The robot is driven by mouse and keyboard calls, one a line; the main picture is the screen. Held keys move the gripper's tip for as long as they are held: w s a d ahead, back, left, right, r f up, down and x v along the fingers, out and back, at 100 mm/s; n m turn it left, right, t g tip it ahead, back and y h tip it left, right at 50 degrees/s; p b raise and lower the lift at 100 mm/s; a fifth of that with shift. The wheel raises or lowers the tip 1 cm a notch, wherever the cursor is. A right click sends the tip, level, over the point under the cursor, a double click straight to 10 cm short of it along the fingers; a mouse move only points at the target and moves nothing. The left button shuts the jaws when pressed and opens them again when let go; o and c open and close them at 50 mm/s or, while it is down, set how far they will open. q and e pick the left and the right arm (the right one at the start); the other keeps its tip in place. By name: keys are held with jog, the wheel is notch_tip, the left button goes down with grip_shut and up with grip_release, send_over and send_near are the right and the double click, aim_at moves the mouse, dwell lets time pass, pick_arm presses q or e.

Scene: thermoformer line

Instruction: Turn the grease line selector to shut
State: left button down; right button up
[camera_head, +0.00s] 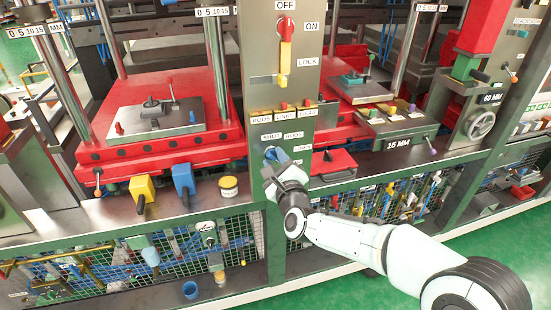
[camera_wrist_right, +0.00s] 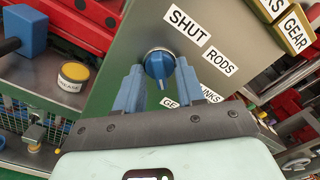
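The grease line selector (camera_wrist_right: 160,64) is a blue knob on a round metal collar on the grey panel. Labels SHUT (camera_wrist_right: 187,28), RODS, LINKS and a partly covered GEAR run down its right side in the right wrist view. I cannot tell for certain which label it points to. My right gripper (camera_wrist_right: 159,72) is open, with its blue fingertips on either side of the knob and visible gaps; contact does not show. In the head view my right gripper (camera_head: 274,163) is at the panel's lower part and largely hides the knob. My left gripper is not in view.
Above are a red lever (camera_head: 285,29) marked OFF, ON and LOCK, and a row of yellow label blocks (camera_head: 283,115). A yellow-topped grease tin (camera_head: 228,187) and yellow and blue handles (camera_head: 142,190) stand on the ledge to the left. A red box (camera_head: 333,163) lies right.

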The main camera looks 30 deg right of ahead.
jog(key=shift+w+d, duration=0.1)
jog(key=shift+w, duration=0.15)
grip_shut()
